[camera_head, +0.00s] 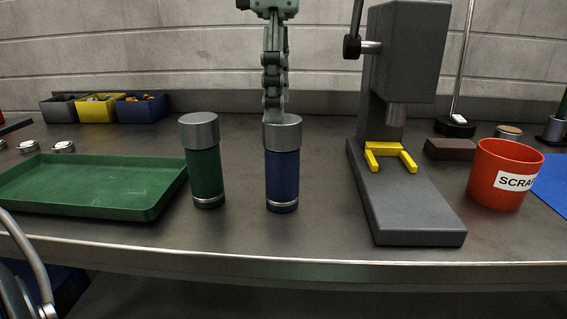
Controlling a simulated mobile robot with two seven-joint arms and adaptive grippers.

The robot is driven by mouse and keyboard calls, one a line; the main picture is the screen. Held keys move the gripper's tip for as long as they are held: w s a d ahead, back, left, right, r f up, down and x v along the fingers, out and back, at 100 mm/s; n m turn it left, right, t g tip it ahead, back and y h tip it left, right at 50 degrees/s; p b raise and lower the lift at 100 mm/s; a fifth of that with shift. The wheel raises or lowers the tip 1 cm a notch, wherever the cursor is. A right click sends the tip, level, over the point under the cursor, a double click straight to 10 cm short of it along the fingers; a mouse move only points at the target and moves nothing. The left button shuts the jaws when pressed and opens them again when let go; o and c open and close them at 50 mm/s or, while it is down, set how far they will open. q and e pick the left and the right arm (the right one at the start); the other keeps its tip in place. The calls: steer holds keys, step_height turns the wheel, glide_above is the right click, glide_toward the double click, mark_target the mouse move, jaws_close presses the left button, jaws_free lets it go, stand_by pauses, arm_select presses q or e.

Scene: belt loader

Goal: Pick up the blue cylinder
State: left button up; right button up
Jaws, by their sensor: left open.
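The blue cylinder (282,180) stands upright on the grey bench, with a grey metal cap on top and a pale ring near its base. My left gripper (274,108) points straight down from above, seen edge-on, with its fingertips at the cylinder's cap and overlapping its back edge in the picture. It is open; I cannot tell whether the fingers touch the cap. A green cylinder (205,172) of the same shape stands upright to the left. My right gripper is not in view.
A green tray (95,204) lies to the left. A grey press (417,222) with a yellow fork stands close on the right, then a red scrap cup (487,178). Small bins (141,110) stand at the back left. The bench's front edge is just before the cylinders.

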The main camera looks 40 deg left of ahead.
mark_target(282, 145)
arm_select(q)
steer(key=f, duration=0.7)
steer(key=shift+w+d+f, duration=0.15)
steer(key=shift+d+f, duration=0.1)
steer(key=shift+r, duration=0.1)
jaws_close()
